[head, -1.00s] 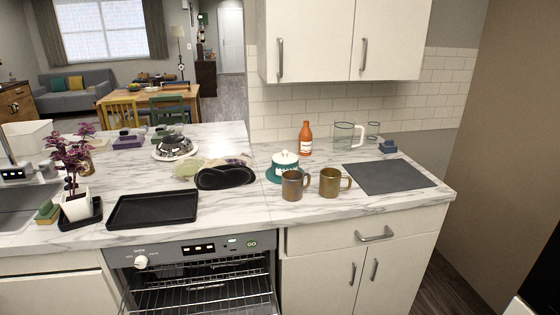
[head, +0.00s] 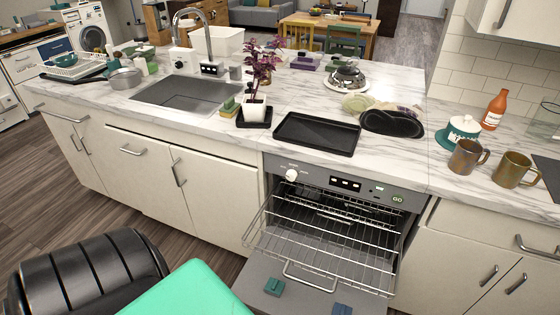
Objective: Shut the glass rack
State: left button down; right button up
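A built-in grey appliance (head: 345,186) stands open under the counter, with a white knob and small display on its front panel. Its wire rack (head: 335,232) is pulled out past the front, with silver bars and side rails. A metal loop handle (head: 309,279) shows at the lower front. More wire bars show below the top ones; I cannot tell how many levels there are. The rack looks empty of glasses. Neither gripper's fingertips show, and nothing of mine touches the rack.
A grey panel (head: 300,303) lies low in front, with small teal pieces (head: 273,287) on it. A black tray (head: 316,133), potted plant (head: 254,108) and two mugs (head: 467,157) stand on the counter above. Wooden floor (head: 110,210) lies free at left.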

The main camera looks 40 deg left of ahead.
aim_at(336, 279)
jog(key=u, duration=0.9)
